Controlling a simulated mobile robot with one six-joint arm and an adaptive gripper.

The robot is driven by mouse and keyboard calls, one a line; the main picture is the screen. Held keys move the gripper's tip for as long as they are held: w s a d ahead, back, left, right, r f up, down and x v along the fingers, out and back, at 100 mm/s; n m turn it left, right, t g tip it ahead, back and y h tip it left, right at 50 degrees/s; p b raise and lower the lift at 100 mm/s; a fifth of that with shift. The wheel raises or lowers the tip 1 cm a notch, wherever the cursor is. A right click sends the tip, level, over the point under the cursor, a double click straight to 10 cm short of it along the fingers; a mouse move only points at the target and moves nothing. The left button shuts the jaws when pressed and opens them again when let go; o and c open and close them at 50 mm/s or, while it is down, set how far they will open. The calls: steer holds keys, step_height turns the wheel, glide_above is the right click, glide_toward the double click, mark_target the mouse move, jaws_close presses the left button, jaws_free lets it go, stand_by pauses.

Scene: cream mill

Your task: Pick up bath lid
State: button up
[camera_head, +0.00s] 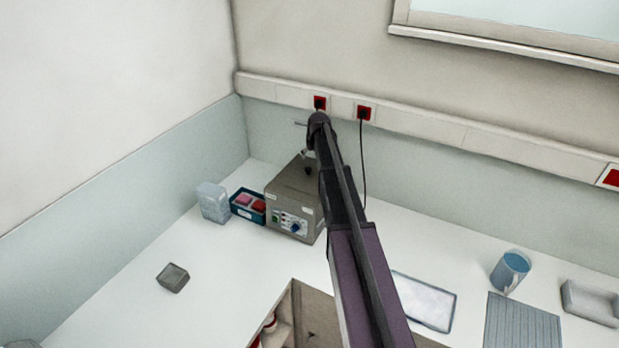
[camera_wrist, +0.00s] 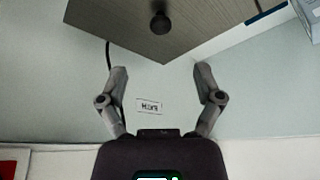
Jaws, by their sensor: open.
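The bath is a grey box (camera_head: 292,212) with a control panel on its front, standing against the back wall in the head view. Its flat grey lid (camera_head: 293,182) has a small black knob on top. In the wrist view the lid (camera_wrist: 115,18) fills the upper part, with its round black knob (camera_wrist: 160,23) near the top middle. My gripper (camera_wrist: 160,70) is open and empty, with its two fingers spread apart. The knob lies beyond the fingertips, not between them. In the head view my arm hides the right part of the lid and most of the gripper.
A clear container (camera_head: 213,202) and a blue tray with red and pink items (camera_head: 236,206) stand left of the bath. A small grey block (camera_head: 172,278) lies farther forward. A label (camera_wrist: 149,106) is on the wall behind.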

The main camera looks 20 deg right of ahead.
mark_target(308, 169)
steer(key=shift+b+x, duration=2.75)
steer(key=shift+x, duration=0.55)
steer(key=shift+w+b+x, duration=0.2)
steer(key=shift+b+x, duration=2.1)
steer(key=shift+x, duration=0.25)
steer(key=shift+a, duration=0.1)
steer(key=shift+r, duration=0.1)
steer(key=c, duration=1.2)
